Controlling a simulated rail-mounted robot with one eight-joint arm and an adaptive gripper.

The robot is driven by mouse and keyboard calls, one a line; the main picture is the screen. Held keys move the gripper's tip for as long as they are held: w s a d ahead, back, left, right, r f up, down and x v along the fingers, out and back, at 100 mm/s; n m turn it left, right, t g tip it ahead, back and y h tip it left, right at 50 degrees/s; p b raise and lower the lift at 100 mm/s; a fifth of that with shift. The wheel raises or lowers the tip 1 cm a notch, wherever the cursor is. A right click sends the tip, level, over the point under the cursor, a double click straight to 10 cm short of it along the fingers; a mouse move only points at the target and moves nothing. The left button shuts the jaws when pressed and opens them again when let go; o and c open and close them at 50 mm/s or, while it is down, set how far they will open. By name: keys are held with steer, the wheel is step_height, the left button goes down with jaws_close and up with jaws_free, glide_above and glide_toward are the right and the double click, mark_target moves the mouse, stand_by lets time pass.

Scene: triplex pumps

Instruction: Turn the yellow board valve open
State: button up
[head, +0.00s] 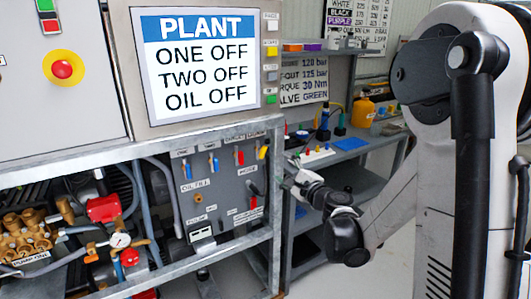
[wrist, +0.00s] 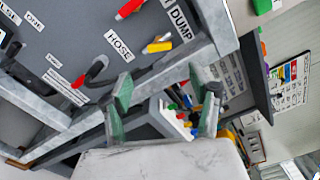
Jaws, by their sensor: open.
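The grey valve board (head: 222,205) stands inside the metal frame. The yellow board valve (head: 263,152) is a small yellow lever at the board's upper right corner, under the DUMP label. In the wrist view the yellow lever (wrist: 158,46) lies beyond my fingertips, beside the DUMP label, with a frame bar close by. My gripper (wrist: 160,80) is open, with its greenish pads apart and nothing between them. In the head view my gripper (head: 291,182) is to the right of and below the yellow lever, by the frame's right post, apart from the lever.
The frame's top bar (head: 150,149) borders the opening. A cluttered shelf bench (head: 350,145) stands behind.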

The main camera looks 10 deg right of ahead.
mark_target(264, 153)
steer(key=b+x, duration=0.2)
steer(key=x, duration=1.1)
steer(key=shift+a, duration=0.1)
steer(key=c, duration=1.2)
steer(key=shift+n, duration=2.6)
steer(key=o, duration=1.2)
steer(key=v, duration=1.2)
